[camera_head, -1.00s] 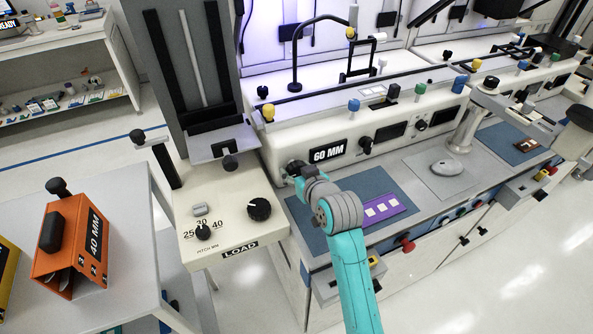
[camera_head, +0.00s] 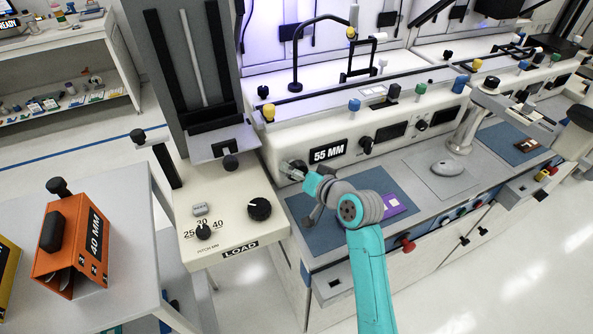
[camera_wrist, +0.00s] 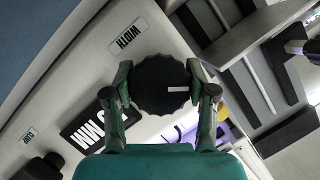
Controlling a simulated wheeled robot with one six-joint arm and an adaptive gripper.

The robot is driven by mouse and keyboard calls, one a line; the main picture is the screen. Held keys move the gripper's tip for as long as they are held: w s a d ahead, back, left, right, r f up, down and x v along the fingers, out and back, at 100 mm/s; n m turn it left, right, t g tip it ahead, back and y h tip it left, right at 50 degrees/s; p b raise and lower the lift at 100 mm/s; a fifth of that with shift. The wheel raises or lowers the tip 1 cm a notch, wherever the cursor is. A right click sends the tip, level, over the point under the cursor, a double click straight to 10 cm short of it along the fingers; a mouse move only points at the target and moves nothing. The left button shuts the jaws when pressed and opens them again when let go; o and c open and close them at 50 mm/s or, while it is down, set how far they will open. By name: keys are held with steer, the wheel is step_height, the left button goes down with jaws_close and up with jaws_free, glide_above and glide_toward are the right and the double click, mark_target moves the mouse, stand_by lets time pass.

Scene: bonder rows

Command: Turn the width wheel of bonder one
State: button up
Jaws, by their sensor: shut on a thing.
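The width wheel (camera_wrist: 158,84) is a black scalloped knob with a white mark, beside a "WIDTH" label (camera_wrist: 127,38) in the wrist view. My gripper (camera_wrist: 160,86) is shut on it, one finger on each side of its rim. The white mark points to the right in that view. In the head view my gripper (camera_head: 300,172) is at the left end of the bonder's white front (camera_head: 275,158), and the wheel is mostly hidden there. The display (camera_head: 328,151) next to it reads "55 MM".
A load unit (camera_head: 240,215) with a black knob (camera_head: 259,209) and a pitch selector (camera_head: 203,232) stands left of the arm. An orange "40 MM" magazine (camera_head: 72,245) sits on the left table. A purple strip (camera_head: 393,206) lies on the blue mat below my arm.

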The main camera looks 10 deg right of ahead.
steer(key=m+y, duration=0.2)
steer(key=m, duration=0.1)
steer(key=m+t+y, duration=0.1)
steer(key=m, duration=0.2)
steer(key=shift+m, duration=0.3)
steer(key=m+t+y, duration=0.1)
steer(key=m, duration=0.3)
steer(key=shift+r+m+t, duration=0.1)
steer(key=shift+m+t, duration=0.8)
steer(key=shift+m, duration=0.9)
steer(key=shift+m+y, duration=0.3)
steer(key=o, duration=1.2)
